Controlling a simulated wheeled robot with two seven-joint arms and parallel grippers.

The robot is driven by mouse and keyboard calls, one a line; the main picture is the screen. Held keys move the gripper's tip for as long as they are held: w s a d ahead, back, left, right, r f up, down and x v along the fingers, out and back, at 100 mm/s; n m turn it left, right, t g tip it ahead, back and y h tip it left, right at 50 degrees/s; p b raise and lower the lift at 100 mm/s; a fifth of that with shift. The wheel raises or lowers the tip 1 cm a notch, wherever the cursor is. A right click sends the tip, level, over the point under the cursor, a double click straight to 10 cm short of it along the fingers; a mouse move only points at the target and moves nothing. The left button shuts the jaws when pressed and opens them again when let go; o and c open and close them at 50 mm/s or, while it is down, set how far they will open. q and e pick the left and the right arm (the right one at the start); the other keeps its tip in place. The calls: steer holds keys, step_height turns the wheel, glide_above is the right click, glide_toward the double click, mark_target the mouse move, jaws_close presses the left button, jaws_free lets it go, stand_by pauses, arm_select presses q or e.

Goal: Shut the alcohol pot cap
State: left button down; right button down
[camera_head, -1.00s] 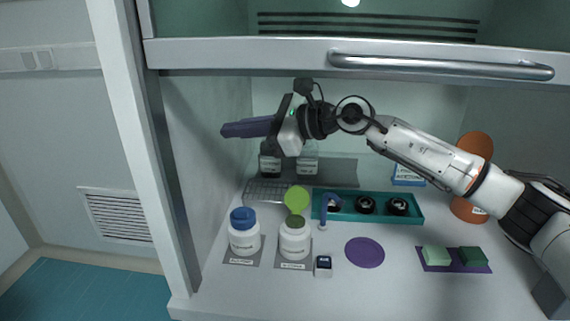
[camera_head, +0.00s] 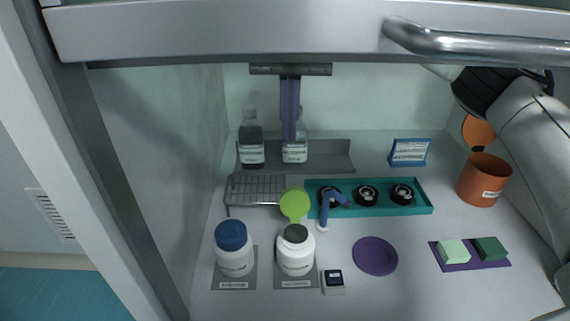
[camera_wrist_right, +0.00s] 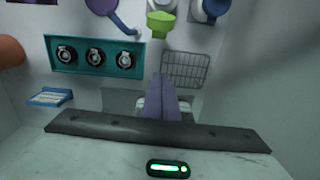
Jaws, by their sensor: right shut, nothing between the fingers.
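The alcohol pot (camera_head: 296,257) is a white jar standing on a grey mat at the front. Its green cap (camera_head: 294,205) is hinged open, standing up behind the dark mouth. In the right wrist view the cap (camera_wrist_right: 160,22) is at the top centre. My right gripper (camera_head: 289,136) has purple fingers pointing down, closed together and empty. It is behind and above the pot, in front of a back-row bottle, touching neither pot nor cap. In the wrist view the fingertips (camera_wrist_right: 162,78) are together. My left gripper is not in view.
A blue-capped white jar (camera_head: 234,250) stands left of the pot. A wire rack (camera_head: 256,190) and teal tray (camera_head: 422,208) lie behind. A blue hooked stand (camera_head: 325,210) is close right of the cap. The hood sash (camera_head: 230,35) crosses above.

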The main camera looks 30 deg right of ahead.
mark_target(294, 200)
steer(key=s+a+f, duration=0.1)
steer(key=s+f, duration=0.2)
steer(key=f, duration=0.5)
steer(key=shift+s+a+f+p, duration=0.15)
steer(key=shift+s+p, duration=0.25)
steer(key=shift+p, duration=0.05)
steer(key=shift+w+a, duration=0.1)
steer(key=shift+a, duration=0.05)
